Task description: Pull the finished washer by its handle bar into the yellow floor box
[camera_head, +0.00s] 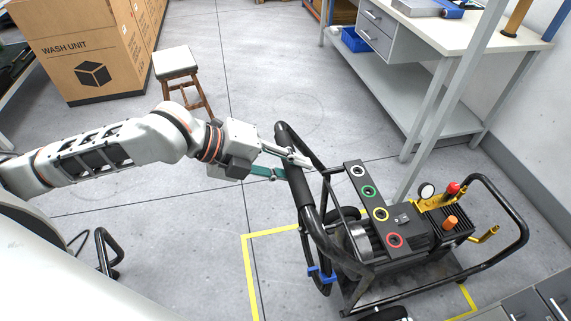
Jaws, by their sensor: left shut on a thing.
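The washer (378,240) is a black-framed wheeled machine on the right side of the head view. It has a panel with several coloured rings, a gauge and a red knob. Its thick black handle bar (303,196) faces my left arm. My left gripper (284,165) is shut on the handle bar near its upper end, with one finger over it and a teal finger part below. The yellow floor box (251,275) is a painted outline under and around the washer. Much of the outline is hidden by the washer. My right gripper is not in view.
A stool (175,62) and brown cardboard boxes (92,55) stand at the upper left. A workbench (455,35) with drawers and a blue bin (354,40) is at the upper right. A grey cabinet (540,298) is at the lower right. Floor left of the washer is mostly clear.

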